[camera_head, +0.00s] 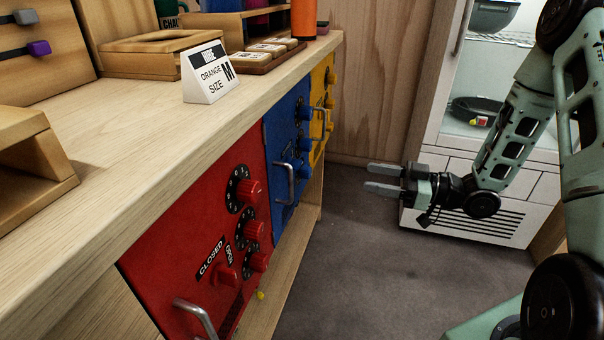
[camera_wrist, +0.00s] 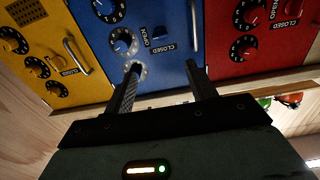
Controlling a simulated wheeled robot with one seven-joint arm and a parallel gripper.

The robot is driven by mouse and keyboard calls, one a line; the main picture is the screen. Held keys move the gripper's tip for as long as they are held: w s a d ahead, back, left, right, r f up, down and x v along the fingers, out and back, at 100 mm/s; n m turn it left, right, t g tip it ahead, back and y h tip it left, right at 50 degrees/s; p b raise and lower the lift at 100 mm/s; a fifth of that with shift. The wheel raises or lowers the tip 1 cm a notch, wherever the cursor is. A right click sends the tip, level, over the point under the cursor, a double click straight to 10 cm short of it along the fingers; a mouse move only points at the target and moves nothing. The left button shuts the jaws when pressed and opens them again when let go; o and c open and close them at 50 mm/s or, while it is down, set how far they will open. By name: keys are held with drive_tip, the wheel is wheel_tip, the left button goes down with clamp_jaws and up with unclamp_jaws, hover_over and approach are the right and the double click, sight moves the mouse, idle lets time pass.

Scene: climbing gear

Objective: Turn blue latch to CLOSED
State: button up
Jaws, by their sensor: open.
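The blue door (camera_head: 279,139) sits between the red and yellow doors under the counter. It also fills the middle of the wrist view (camera_wrist: 165,12). The small blue latch (camera_wrist: 158,32) shows there beside the OPEN and CLOSED labels; its exact setting is hard to tell. Blue dials (camera_wrist: 124,43) lie to its left and a metal handle (camera_wrist: 192,27) to its right. My gripper (camera_head: 368,178) is open and empty, in the air to the right of the blue door. In the wrist view its fingers (camera_wrist: 163,67) point toward the blue door, apart from the latch.
The red door (camera_head: 185,235) and yellow door (camera_head: 321,95) have protruding knobs and handles. The wooden counter (camera_head: 110,130) overhangs the doors and carries a size sign (camera_head: 208,75). A white cabinet (camera_head: 480,160) stands behind my arm. The grey floor (camera_head: 350,260) is clear.

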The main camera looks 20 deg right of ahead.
sight(301, 164)
drive_tip(key=b+x, duration=0.3)
drive_tip(key=x, duration=1.4)
drive_tip(key=c, duration=1)
